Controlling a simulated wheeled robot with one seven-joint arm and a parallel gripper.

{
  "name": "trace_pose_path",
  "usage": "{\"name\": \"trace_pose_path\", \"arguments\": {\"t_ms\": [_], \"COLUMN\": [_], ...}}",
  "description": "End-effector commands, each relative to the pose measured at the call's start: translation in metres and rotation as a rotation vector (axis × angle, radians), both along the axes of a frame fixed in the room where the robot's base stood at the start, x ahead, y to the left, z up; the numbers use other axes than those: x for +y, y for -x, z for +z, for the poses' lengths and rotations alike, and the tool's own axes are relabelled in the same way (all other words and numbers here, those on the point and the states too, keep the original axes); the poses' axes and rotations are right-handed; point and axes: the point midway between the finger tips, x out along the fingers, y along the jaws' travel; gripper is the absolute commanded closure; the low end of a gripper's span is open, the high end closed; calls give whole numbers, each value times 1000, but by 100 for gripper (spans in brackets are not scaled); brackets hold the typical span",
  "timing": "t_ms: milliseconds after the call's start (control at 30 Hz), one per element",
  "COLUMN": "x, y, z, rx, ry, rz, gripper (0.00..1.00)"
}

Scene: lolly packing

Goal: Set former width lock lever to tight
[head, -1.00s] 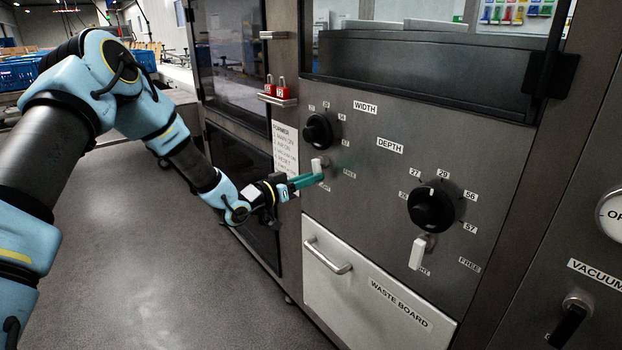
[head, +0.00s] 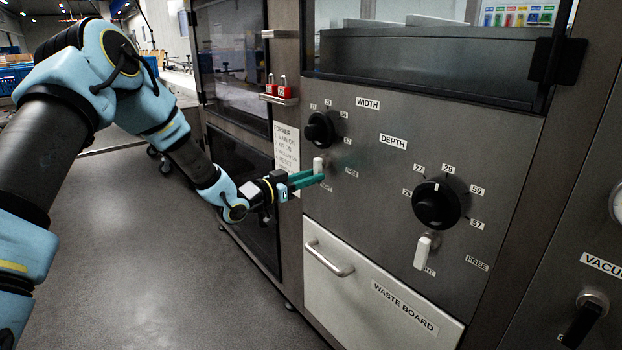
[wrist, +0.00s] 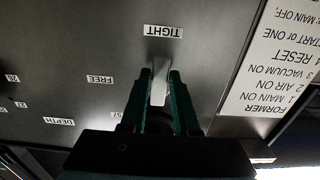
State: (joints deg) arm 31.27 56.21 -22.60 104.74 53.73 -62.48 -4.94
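The former width lock lever (head: 319,164) is a small white handle below the black width knob (head: 321,129). In the wrist view, which is upside down, the lever (wrist: 159,84) points at the TIGHT label (wrist: 163,32), away from the FREE label (wrist: 100,79). My gripper (head: 322,178) has two green fingers at the lever. In the wrist view, the fingertips (wrist: 161,74) are apart, one on each side of the lever, with narrow gaps. The lever's pivot is hidden behind the fingers. In the head view, the TIGHT label is partly covered.
The depth knob (head: 436,205) and its white lever (head: 423,252) are to the right. Below is the waste board drawer (head: 380,300) with a protruding handle (head: 330,261). Red padlocks (head: 277,91) hang at the upper left. The floor (head: 150,260) at left is clear.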

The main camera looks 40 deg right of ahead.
Motion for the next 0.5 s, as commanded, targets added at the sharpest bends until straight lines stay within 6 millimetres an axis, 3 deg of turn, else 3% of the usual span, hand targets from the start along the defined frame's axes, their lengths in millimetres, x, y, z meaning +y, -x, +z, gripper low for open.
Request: {"name": "trace_pose_path", "arguments": {"t_ms": [33,200,500], "x": [0,0,3], "y": [0,0,0], "z": [0,0,0], "rx": [0,1,1], "ry": [0,0,0], "rz": [0,0,1], "gripper": [64,45,45]}}
